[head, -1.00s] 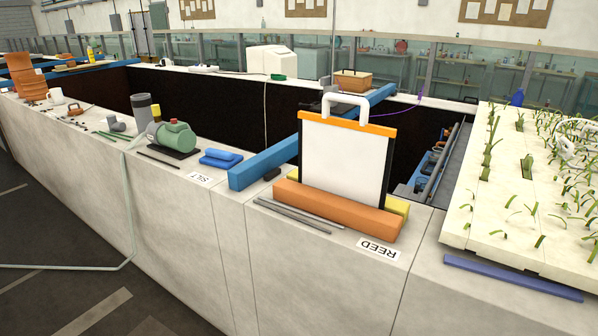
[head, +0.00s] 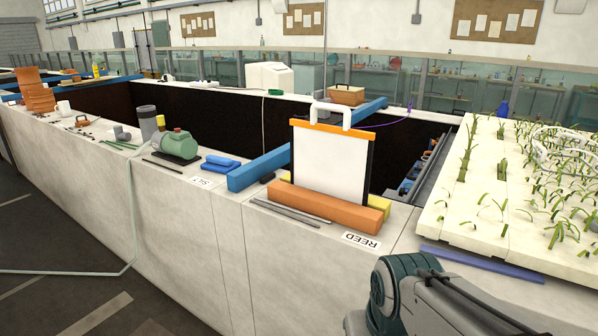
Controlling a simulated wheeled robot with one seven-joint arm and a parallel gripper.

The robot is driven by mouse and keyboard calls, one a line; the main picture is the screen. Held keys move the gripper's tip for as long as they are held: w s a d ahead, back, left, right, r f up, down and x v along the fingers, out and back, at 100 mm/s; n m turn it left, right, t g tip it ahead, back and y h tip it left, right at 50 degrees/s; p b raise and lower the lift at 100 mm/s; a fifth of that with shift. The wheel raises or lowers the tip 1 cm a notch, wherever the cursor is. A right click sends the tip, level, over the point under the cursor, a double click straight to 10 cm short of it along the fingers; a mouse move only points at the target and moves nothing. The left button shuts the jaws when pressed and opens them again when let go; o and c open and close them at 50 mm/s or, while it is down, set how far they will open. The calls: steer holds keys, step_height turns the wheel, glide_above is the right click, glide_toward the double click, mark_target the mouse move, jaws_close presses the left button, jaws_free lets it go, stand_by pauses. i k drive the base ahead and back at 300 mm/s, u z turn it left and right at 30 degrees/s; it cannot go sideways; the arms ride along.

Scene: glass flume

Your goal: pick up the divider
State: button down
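The divider (head: 329,165) is a white panel with dark side edges, an orange top bar and a white handle (head: 330,113) on top. It stands upright behind an orange block (head: 325,206) on the pale flume wall, above the REED label (head: 361,240). Yellow shows beside and behind the orange block. Part of my arm is in the head view at the bottom right, in front of the wall and apart from the divider. My gripper is out of the picture.
A blue beam (head: 262,166) crosses the dark channel left of the divider. A white slab with green plants (head: 520,190) lies to the right. Thin grey rods (head: 290,213) lie before the orange block. A green pump-like object (head: 176,144) and blue blocks (head: 220,163) sit farther left.

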mark_target(330, 159)
steer(key=u, duration=1.1)
steer(key=i, duration=1.8)
steer(key=z, duration=2.85)
